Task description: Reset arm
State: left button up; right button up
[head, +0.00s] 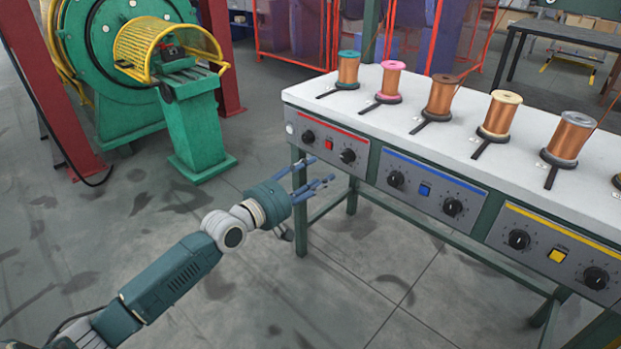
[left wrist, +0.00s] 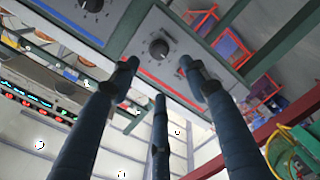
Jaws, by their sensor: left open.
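My left arm comes in from the lower left in the head view. Its left gripper (head: 312,182) is open and empty, in front of the left end of the white bench (head: 320,95). The fingers are near the control panel with the red stripe (head: 330,140), and I cannot tell whether they touch it. In the left wrist view the spread fingers of the left gripper (left wrist: 160,85) point toward the same panel (left wrist: 165,50), with a black knob (left wrist: 159,49) beyond them. My right gripper is not in view.
Several copper wire spools, such as the teal-topped one (head: 348,69), stand on the bench. A green strander machine (head: 115,50) with a yellow guard (head: 150,45) and green pedestal (head: 195,125) is at the upper left. A red post (head: 55,90) stands left. The grey floor (head: 250,310) is clear in front.

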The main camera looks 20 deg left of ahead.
pick_arm(q)
jog(key=shift+s+a, duration=0.25)
jog(key=shift+s, duration=0.4)
